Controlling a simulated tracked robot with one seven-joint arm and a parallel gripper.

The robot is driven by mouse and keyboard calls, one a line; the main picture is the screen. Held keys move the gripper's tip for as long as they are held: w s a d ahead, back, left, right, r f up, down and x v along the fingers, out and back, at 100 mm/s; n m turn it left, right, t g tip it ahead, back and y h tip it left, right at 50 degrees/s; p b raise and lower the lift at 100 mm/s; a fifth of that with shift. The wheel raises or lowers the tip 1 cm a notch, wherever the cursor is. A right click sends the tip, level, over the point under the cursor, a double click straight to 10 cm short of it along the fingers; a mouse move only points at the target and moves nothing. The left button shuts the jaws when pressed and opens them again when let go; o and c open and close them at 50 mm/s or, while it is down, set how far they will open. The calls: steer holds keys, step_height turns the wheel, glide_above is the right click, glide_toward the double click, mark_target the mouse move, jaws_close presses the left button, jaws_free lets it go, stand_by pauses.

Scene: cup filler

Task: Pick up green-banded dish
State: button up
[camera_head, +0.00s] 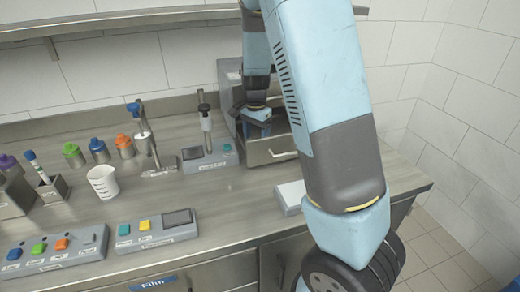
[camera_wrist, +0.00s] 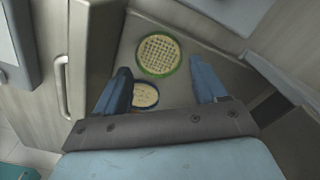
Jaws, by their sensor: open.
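The green-banded dish (camera_wrist: 159,54) lies in the open drawer (camera_wrist: 128,48). It is round with a bright green rim and a yellowish, grid-marked face. A blue-banded dish (camera_wrist: 145,95) lies nearer my gripper in the wrist view, partly covered by the left finger. My gripper (camera_wrist: 160,68) is open and empty, with blue fingers spread to either side and the green-banded dish ahead between and just past the tips. In the head view my gripper (camera_head: 258,114) is over the drawer (camera_head: 270,148); the dishes are hidden there.
Drawer walls and a long handle (camera_wrist: 62,86) lie close around my gripper. On the counter stand a beaker (camera_head: 103,181), several coloured-cap bottles, a stand (camera_head: 147,140) and button panels (camera_head: 155,229). A white block (camera_head: 291,196) lies in front of the drawer unit.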

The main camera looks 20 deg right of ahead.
steer(key=shift+f, duration=1.95)
steer(key=c, duration=0.7)
